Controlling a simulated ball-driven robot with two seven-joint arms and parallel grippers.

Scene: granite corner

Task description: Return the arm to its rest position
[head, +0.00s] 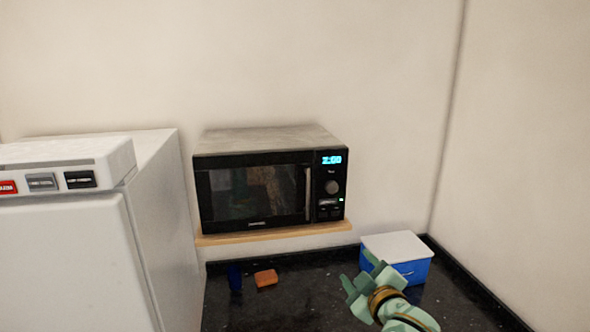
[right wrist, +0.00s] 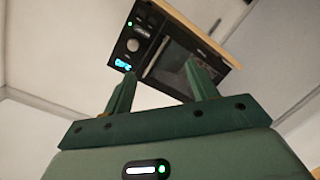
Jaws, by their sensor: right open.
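My right gripper (head: 362,279) is in the lower right of the head view, over the dark counter and in front of the blue box. Its green fingers are apart with nothing between them. In the right wrist view the two fingers (right wrist: 160,85) stand apart and empty, with the microwave beyond them. My left gripper is in neither view.
A black microwave (head: 253,192) with a shut door sits on a wooden shelf (head: 275,233). A blue box with a white lid (head: 396,247), an orange block (head: 266,278) and a dark blue item (head: 235,277) stand on the black counter (head: 310,300). A white fridge (head: 70,260) is left.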

